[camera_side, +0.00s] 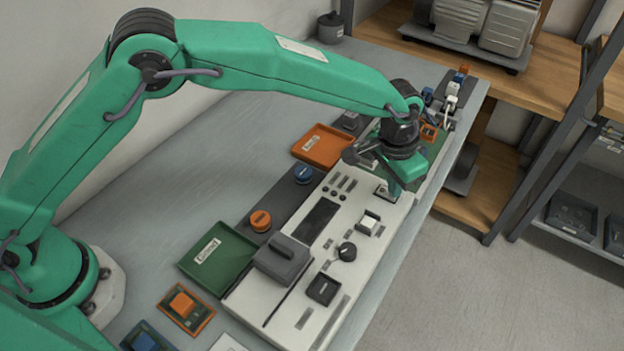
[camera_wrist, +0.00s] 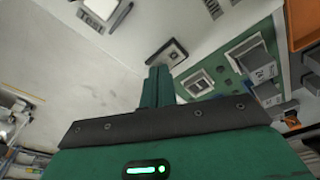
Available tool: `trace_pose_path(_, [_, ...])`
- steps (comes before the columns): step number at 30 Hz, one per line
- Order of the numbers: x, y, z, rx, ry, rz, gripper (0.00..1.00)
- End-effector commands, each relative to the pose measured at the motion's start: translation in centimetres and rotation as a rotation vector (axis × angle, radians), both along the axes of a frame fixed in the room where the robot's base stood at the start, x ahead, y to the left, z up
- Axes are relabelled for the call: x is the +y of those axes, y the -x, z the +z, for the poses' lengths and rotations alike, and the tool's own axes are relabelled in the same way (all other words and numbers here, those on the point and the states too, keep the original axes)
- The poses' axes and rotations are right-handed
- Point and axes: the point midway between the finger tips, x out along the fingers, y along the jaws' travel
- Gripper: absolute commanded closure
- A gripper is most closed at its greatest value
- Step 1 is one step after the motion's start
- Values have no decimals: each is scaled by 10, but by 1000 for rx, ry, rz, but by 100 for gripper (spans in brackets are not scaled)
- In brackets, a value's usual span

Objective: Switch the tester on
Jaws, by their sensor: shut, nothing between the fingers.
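The tester (camera_side: 350,290) is a long white panel on the bench. It has a dark display (camera_side: 315,221), a round black knob (camera_side: 347,251), a white rocker switch (camera_side: 368,223) in a dark frame and a dark block (camera_side: 282,258). My gripper (camera_side: 394,197) is shut and empty, over the panel's far part. Its tip is at a small framed switch (camera_side: 384,193); I cannot tell if they touch. In the wrist view, the closed fingers (camera_wrist: 160,70) point up beside that framed switch (camera_wrist: 169,53). The white rocker also shows there (camera_wrist: 101,11).
A green tray (camera_side: 215,253) and an orange tray (camera_side: 322,146) lie left of the panel. Orange (camera_side: 260,220) and blue (camera_side: 303,174) round knobs sit on a dark strip. A green board (camera_side: 434,150) with plugs lies beyond.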

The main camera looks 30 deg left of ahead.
Motion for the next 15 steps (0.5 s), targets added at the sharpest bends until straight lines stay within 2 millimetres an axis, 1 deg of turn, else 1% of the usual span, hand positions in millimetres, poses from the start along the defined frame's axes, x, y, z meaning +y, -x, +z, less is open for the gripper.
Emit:
trace_pose_path(8, [0, 0, -3, 1, -1, 0, 100])
trace_pose_path(15, [0, 0, 4, 0, 0, 0, 100])
